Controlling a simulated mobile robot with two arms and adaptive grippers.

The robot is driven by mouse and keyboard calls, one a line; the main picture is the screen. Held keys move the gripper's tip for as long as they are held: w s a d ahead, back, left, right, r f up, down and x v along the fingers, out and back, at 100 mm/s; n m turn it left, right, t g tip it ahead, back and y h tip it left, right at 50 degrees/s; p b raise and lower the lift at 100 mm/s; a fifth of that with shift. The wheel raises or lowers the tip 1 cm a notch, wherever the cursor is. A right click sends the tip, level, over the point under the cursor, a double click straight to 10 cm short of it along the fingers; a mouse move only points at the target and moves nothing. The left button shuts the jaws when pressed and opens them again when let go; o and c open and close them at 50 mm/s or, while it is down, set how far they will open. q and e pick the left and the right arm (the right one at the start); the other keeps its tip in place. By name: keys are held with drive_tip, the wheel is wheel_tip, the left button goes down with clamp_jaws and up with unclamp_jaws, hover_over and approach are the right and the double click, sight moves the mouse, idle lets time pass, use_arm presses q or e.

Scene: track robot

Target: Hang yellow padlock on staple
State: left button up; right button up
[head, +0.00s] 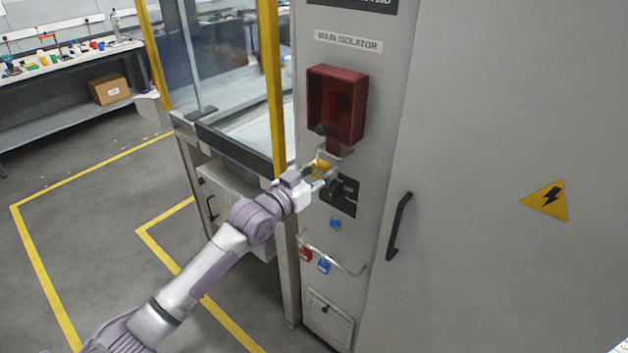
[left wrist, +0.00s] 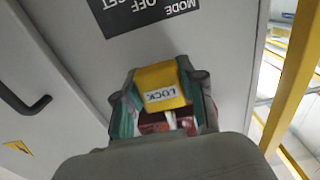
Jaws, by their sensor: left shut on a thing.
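The yellow padlock (head: 319,167) is held between the fingers of my left gripper (head: 322,174), in front of the grey cabinet. In the left wrist view the padlock (left wrist: 160,87) shows its yellow body with a LOCK label between the two fingers (left wrist: 163,105). Its shackle is mostly hidden in that view. In the head view the shackle appears just below the red isolator box (head: 337,103). The staple is probably the small grey part (head: 340,151) under the box; I cannot tell whether the shackle touches it. My right gripper is not in view.
The cabinet (head: 470,230) has a black handle (head: 398,226) to the right. Below the gripper are a blue padlock (head: 335,223) and a rail (head: 335,258) with a red padlock (head: 305,253) and another blue one (head: 324,266). A yellow-framed glass guard (head: 272,85) stands close on the left.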

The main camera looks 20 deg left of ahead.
use_arm(q)
drive_tip(key=shift+w+d+f+b, duration=0.25)
drive_tip(key=shift+w+f+b, duration=0.15)
drive_tip(key=shift+w+b, duration=0.2)
drive_tip(key=shift+w+d+f+b, duration=0.2)
drive_tip(key=shift+w+f+b, duration=0.2)
drive_tip(key=shift+w, duration=0.2)
drive_tip(key=o, duration=1.2)
drive_tip(key=shift+o, duration=0.2)
